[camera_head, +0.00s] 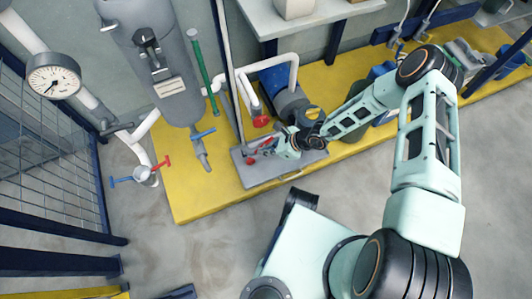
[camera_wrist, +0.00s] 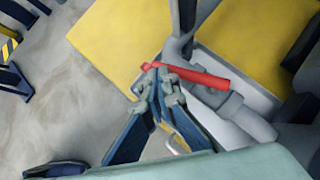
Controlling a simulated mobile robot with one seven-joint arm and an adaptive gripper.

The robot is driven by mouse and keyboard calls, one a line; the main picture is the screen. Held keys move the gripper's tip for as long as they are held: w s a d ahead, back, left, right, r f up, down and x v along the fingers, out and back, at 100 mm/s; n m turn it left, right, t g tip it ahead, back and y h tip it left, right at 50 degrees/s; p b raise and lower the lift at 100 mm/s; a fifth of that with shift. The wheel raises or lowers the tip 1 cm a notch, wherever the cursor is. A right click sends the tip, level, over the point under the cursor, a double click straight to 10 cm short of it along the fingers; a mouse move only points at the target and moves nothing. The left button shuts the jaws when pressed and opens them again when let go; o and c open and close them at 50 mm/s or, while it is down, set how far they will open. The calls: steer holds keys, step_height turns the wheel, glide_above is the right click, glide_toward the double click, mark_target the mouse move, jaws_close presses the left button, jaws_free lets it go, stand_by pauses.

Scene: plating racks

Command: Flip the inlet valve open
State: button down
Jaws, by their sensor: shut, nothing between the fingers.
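A red valve lever (camera_wrist: 198,75) sits on a grey pipe fitting (camera_wrist: 232,112) in the wrist view. It lies nearly crosswise, sloping down slightly to the right. No label shows, but it is the valve lever nearest my gripper. My gripper (camera_wrist: 160,82) is shut and empty, its fingertips close beside the lever's left end. I cannot tell whether they touch it. In the head view the red lever (camera_head: 266,145) is small and partly hidden by my gripper (camera_head: 272,149), above a grey tray-like base (camera_head: 262,178).
A blue pump motor (camera_head: 283,88) and a round red handle (camera_head: 260,121) stand behind. A grey tank (camera_head: 165,70) with a blue lever (camera_head: 204,133) is to the left. A pipe valve with red and blue handles (camera_head: 142,174) stands farther left.

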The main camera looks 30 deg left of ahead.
steer(key=shift+a+p, duration=0.3)
steer(key=shift+a, duration=0.9)
